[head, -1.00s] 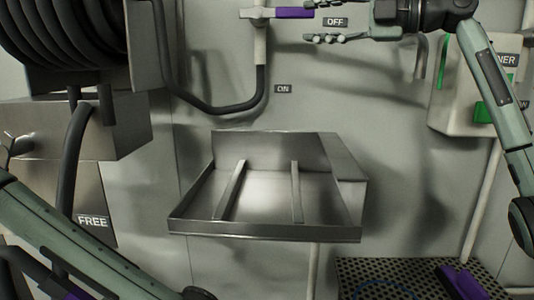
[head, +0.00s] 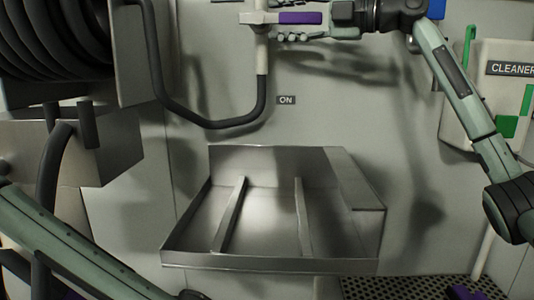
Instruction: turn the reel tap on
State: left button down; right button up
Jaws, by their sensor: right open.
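The reel tap is at the top of the head view, with a purple lever (head: 300,18) pointing right from the pale valve body (head: 262,50). The lever lies level. My right gripper (head: 287,22) comes in from the right and is open, with its fingers around the lever; the lower finger shows just under it. The upper finger is mostly hidden. I cannot tell whether either finger touches the lever. An ON label (head: 286,100) is on the wall below the lever. My left arm crosses the lower left, but its gripper is not in view.
A black hose (head: 205,123) loops from the tap towards the hose reel (head: 50,40) at upper left. A steel tray (head: 270,262) juts from the wall below. A cleaner dispenser (head: 470,120) hangs at right.

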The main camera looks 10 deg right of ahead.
pick_arm(q)
jog(key=shift+r, duration=0.1)
pick_arm(e)
jog(key=shift+w+a, duration=0.1)
jog(key=shift+c, duration=0.6)
grip_shut()
